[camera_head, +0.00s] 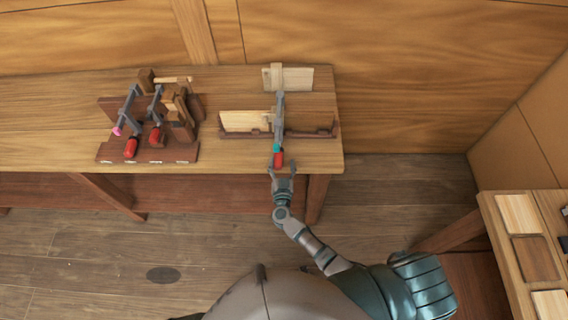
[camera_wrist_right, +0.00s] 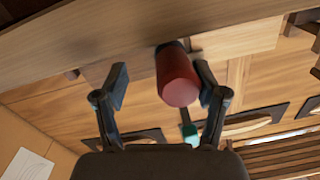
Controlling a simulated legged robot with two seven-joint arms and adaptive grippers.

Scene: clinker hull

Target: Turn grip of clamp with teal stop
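The clamp with the teal stop (camera_head: 277,148) is a grey bar clamp lying across the pale boards on the bench. Its red grip (camera_head: 278,160) points toward me over the bench's front edge. My right gripper (camera_head: 282,169) is at the end of this grip. In the right wrist view, its two fingers (camera_wrist_right: 163,85) are apart. The red grip (camera_wrist_right: 177,82) shows between them, nearer the right finger, with a gap to the left finger. I cannot tell whether the right finger touches it. The teal stop (camera_wrist_right: 190,133) shows below the grip there. My left gripper is not in view.
A dark wooden rack (camera_head: 145,152) at the left of the bench (camera_head: 60,145) holds other clamps with red grips, one with a pink stop (camera_head: 117,131). Pale boards (camera_head: 245,121) lie under the clamp. A second table (camera_head: 505,250) with wooden pieces stands at right.

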